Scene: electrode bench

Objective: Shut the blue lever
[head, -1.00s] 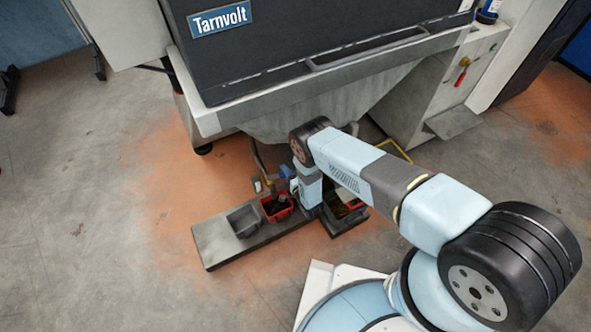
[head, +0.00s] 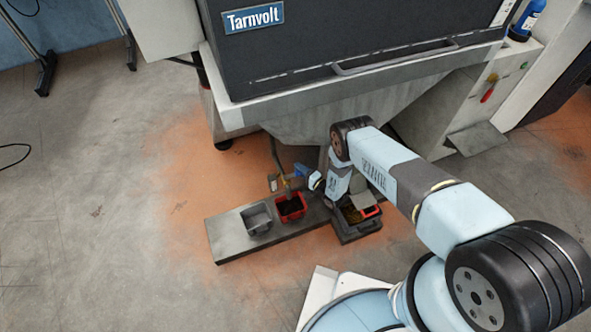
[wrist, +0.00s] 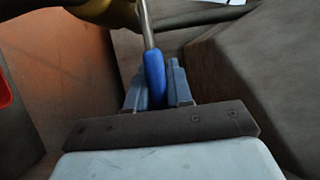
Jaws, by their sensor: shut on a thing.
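The blue lever (wrist: 154,75) is a blue grip on a metal rod that runs up to a yellow valve body (wrist: 105,12) at the top of the wrist view. My gripper (wrist: 158,82) has one finger on each side of the blue grip and is shut on it. In the head view the blue lever (head: 300,170) shows as a small blue patch beside the yellow valve, under the hopper. My gripper (head: 313,179) reaches it from the right, and its fingertips are too small to make out there.
A red bin (head: 291,205) with dark contents and an empty-looking grey bin (head: 257,218) stand on a low grey platform (head: 228,238) below. A dark tray (head: 352,232) sits under my wrist. The grey hopper (head: 310,128) hangs close above. Open floor lies to the left.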

